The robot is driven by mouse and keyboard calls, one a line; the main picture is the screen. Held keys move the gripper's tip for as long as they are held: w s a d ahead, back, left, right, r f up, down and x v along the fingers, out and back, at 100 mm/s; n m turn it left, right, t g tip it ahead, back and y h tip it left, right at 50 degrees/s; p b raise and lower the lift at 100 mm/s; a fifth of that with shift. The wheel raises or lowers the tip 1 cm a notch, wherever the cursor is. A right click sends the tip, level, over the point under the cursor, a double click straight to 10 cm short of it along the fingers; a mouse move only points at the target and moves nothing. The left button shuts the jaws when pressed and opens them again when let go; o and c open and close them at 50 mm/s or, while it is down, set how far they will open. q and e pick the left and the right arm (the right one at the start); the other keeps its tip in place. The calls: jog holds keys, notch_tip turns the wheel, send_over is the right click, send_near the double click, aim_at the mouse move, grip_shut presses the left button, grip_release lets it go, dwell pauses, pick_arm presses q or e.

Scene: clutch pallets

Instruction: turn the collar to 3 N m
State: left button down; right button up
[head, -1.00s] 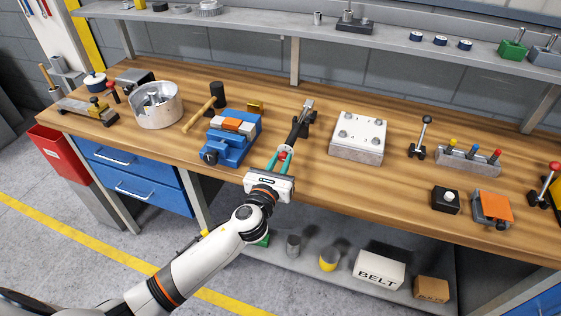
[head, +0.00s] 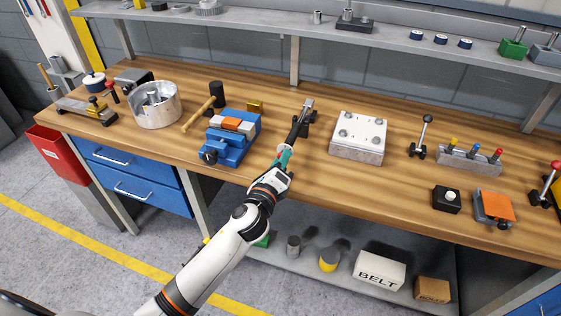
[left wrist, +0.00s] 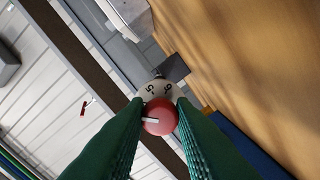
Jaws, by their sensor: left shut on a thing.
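The red collar (left wrist: 159,117) shows in the left wrist view, with a white line on its face pointing to the left. A pale ring (left wrist: 157,91) with black numerals sits behind it; one numeral looks like a 5, and I cannot read the setting surely. My left gripper (left wrist: 160,118) is shut on the collar, one green finger on each side. In the head view my left gripper (head: 283,157) is at the near end of a dark tool (head: 297,129) held over the bench, and it mostly hides the red collar. My right gripper is not in view.
The wooden bench (head: 320,191) is clear just right of my left gripper. A blue vise (head: 231,140) stands to its left, with a mallet (head: 198,115) beyond. A metal block with bolts (head: 357,140) stands to the right. A shelf (head: 410,45) runs along the back.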

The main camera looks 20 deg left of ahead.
pick_arm(q)
jog(key=n, duration=0.4)
jog(key=shift+n, duration=0.3)
jog(key=n, duration=0.4)
jog(key=shift+n, duration=0.3)
jog(key=c, duration=1.2)
grip_release()
jog(key=s+b, duration=0.2)
jog(key=s, duration=1)
jog(key=shift+a, duration=0.2)
